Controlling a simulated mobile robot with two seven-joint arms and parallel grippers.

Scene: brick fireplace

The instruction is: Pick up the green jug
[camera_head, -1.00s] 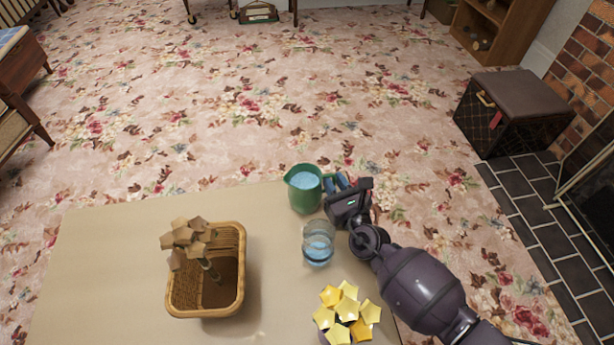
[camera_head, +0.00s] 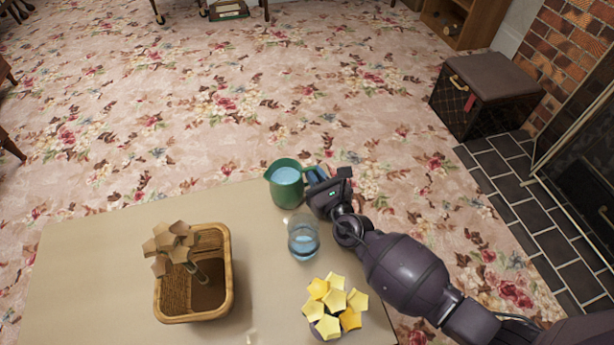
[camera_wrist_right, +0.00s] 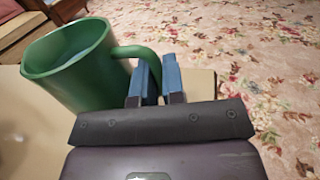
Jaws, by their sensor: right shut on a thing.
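The green jug (camera_head: 286,187) stands at the far right part of the tan table (camera_head: 90,262), with pale blue liquid inside. Its handle points right, toward my right gripper (camera_head: 311,176). In the right wrist view the jug (camera_wrist_right: 75,70) fills the upper left, and its handle reaches to the blue fingers of my right gripper (camera_wrist_right: 158,80). The right gripper is shut on the handle. Whether the jug's base touches the table is hard to tell. My left gripper is not in view.
A clear glass with blue liquid (camera_head: 304,240) stands just in front of the jug. A pot of yellow flowers (camera_head: 334,306) is nearer, beside my right arm. A wicker basket (camera_head: 228,280) with a brown flower-like thing (camera_head: 172,243) stands at the left. Table between basket and jug is clear.

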